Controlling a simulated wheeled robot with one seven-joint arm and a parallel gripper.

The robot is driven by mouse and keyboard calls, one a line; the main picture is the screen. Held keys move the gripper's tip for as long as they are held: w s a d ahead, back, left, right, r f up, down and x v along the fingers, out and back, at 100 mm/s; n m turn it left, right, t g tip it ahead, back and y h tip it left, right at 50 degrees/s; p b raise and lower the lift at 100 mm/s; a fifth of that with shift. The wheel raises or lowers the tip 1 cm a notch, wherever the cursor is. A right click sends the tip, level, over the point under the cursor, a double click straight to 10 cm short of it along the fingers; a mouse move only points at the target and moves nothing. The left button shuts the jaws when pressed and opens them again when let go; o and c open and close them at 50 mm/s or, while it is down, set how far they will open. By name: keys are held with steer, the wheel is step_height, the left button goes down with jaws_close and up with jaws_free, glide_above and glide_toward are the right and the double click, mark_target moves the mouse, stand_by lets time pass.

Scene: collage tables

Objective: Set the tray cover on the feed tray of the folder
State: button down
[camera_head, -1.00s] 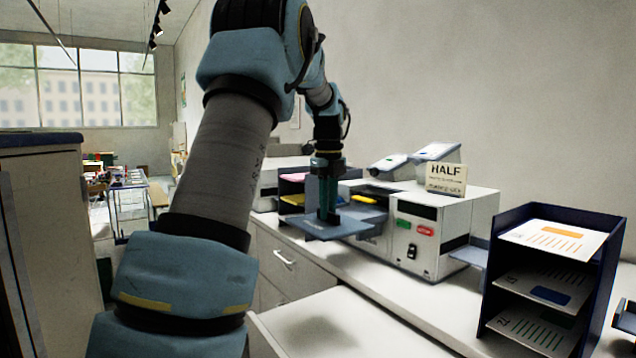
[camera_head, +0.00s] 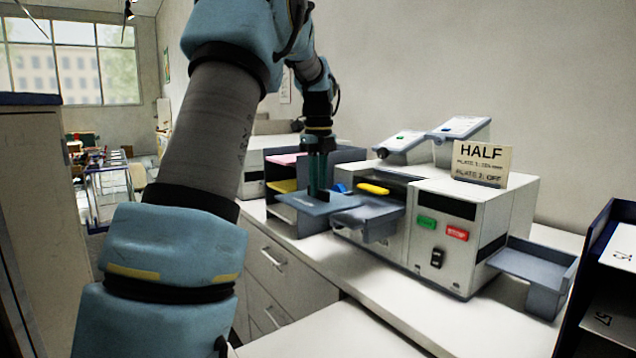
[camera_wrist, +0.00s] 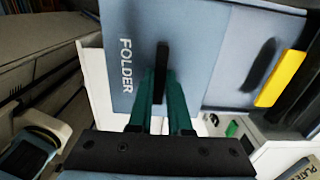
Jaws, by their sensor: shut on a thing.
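The tray cover (camera_head: 312,204) is a flat blue-grey plate with a black upright handle. My gripper (camera_head: 319,188) is shut on that handle and holds the plate roughly level. In the wrist view the fingers (camera_wrist: 160,88) clasp the handle, and the plate (camera_wrist: 128,25) reads "FOLDER". The folder (camera_head: 425,232) is a light grey machine with green and red buttons. Its blue-grey feed tray (camera_head: 378,218) sticks out at its left, with a yellow piece above. The cover is just left of the feed tray, their edges overlapping in the head view; I cannot tell whether they touch.
A dark sorter (camera_head: 345,155) with pink and yellow sheets stands behind the cover. An output tray (camera_head: 535,262) juts from the folder's right side. A "HALF" sign (camera_head: 482,163) stands on top. A dark rack (camera_head: 612,270) is at right. The counter front (camera_head: 470,325) is clear.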

mark_target(337, 194)
step_height(337, 194, down, 2)
steer(key=shift+f+b, duration=0.15)
steer(key=shift+b, duration=0.7)
steer(key=shift+w+d+p, duration=0.3)
steer(key=shift+d+p, duration=0.25)
steer(key=shift+p, duration=0.15)
steer(key=d+p, duration=0.1)
steer(key=w+d+p, duration=0.1)
steer(key=shift+w+d+f, duration=0.1)
steer(key=shift+w+d, duration=0.15)
steer(key=shift+d, duration=0.1)
steer(key=shift+w+d+f, duration=0.35)
steer(key=shift+w+d, duration=0.1)
steer(key=shift+d, duration=0.2)
steer(key=shift+w+d+f, duration=0.15)
steer(key=shift+w+d, duration=0.35)
steer(key=shift+d, duration=0.4)
steer(key=shift+w+d+f, duration=0.15)
steer(key=shift+w+d, duration=0.35)
steer(key=shift+d, duration=0.35)
steer(key=c, duration=0.8)
jaws_free()
steer(key=shift+o, duration=0.2)
